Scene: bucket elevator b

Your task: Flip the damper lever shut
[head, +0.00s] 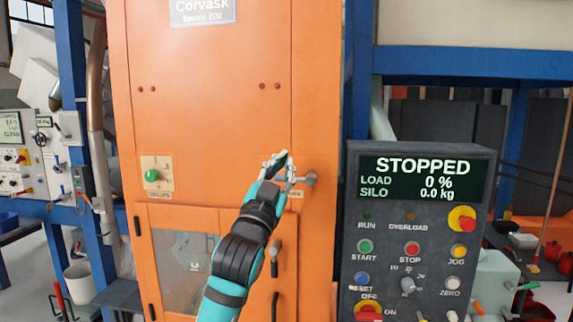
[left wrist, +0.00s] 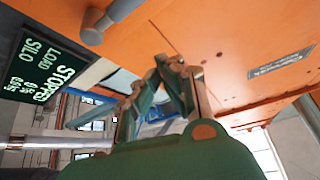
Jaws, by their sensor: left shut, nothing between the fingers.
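The damper lever (head: 309,179) is a short grey bar with a rounded end on the front of the orange elevator housing (head: 215,110). A small label below it is partly hidden by my arm. The lever also shows in the left wrist view (left wrist: 108,20), at the top left. My left gripper (head: 284,158) is shut and empty, just left of the lever's visible end in the head view. In the left wrist view its fingertips (left wrist: 170,64) meet, with a visible gap between them and the lever. My right gripper is not in view.
A green knob (head: 152,175) on a pale plate sits left on the housing. A dark control panel (head: 345,240) reading STOPPED stands close on the right. A lower door with a window (head: 188,255) and handles lies below, partly behind my arm.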

